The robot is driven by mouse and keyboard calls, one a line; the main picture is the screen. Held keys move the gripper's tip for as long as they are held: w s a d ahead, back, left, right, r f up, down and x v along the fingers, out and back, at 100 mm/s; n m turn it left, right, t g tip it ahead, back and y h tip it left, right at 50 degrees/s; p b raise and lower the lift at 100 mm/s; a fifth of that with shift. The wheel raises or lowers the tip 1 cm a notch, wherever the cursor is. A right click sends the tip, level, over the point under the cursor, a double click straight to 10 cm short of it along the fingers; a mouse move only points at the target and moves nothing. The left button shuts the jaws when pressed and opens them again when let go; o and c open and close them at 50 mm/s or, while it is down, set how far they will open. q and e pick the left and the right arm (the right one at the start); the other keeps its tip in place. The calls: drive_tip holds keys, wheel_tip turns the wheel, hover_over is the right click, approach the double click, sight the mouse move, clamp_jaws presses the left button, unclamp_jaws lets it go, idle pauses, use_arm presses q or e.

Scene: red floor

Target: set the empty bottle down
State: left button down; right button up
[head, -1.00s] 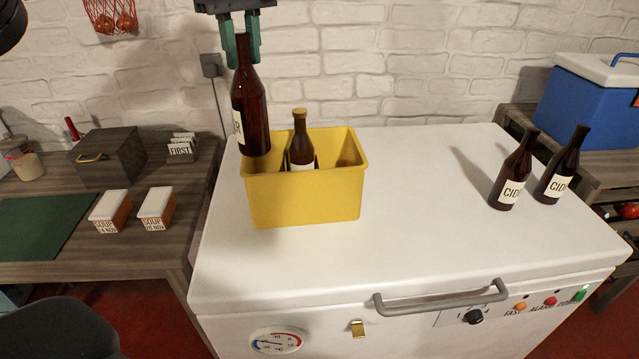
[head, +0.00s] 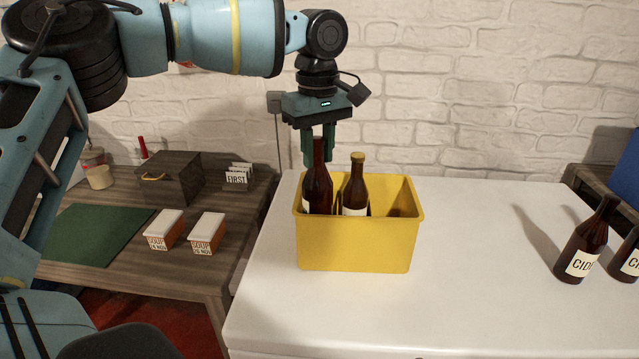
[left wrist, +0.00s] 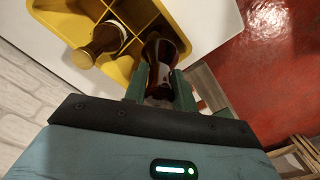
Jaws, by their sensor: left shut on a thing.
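The empty bottle (head: 318,188) is dark brown with no gold cap and stands roughly upright in the left part of the yellow crate (head: 355,245). My left gripper (head: 318,157) is shut on its neck from above. The crate wall hides the bottle's lower part, so I cannot tell whether its base touches the bottom. In the left wrist view the bottle (left wrist: 164,62) sits between the fingers, in a compartment of the crate (left wrist: 62,22). A gold-capped bottle (head: 355,188) stands beside it in the crate. My right gripper is not in view.
The crate stands on a white chest lid (head: 470,290). Two brown cider bottles (head: 588,240) (head: 628,258) stand at the right. The crate's right part looks empty. On the left, a wooden table (head: 225,265) holds two soup boxes (head: 207,233), a dark box (head: 170,178) and a green mat (head: 95,232).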

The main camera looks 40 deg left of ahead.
sight(318, 182)
use_arm(q)
drive_tip(key=shift+f, duration=3.25)
drive_tip(key=c, duration=1.1)
unclamp_jaws()
drive_tip(key=shift+f, duration=0.1)
drive_tip(key=shift+c, duration=0.2)
wheel_tip(318, 182, up, 12)
drive_tip(key=shift+r, duration=0.1)
